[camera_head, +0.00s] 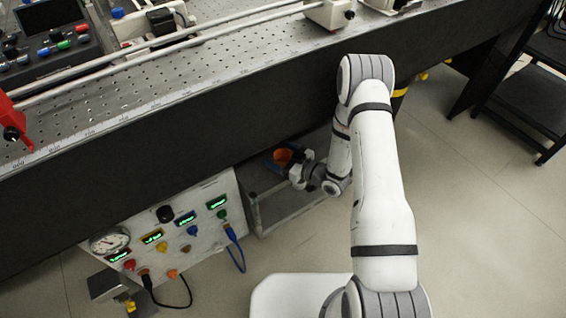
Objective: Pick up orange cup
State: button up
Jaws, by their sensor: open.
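An orange cup (282,155) shows low under the bench, with its open top facing up toward the camera. It sits at a low metal frame beneath the bench edge. My gripper (281,160) is down at the cup, with dark fingers that appear to lie around or beside it. The fingers are open. Whether they touch the cup is too small to tell. The cup's lower part is hidden by the gripper and the shadow.
The black bench side (200,120) hangs just above my wrist. A white control panel (160,238) with a gauge, knobs and cables stands left of the frame (290,218). A black cart (530,95) stands at the right. The floor (480,220) at the lower right is clear.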

jog(key=c, duration=1.1)
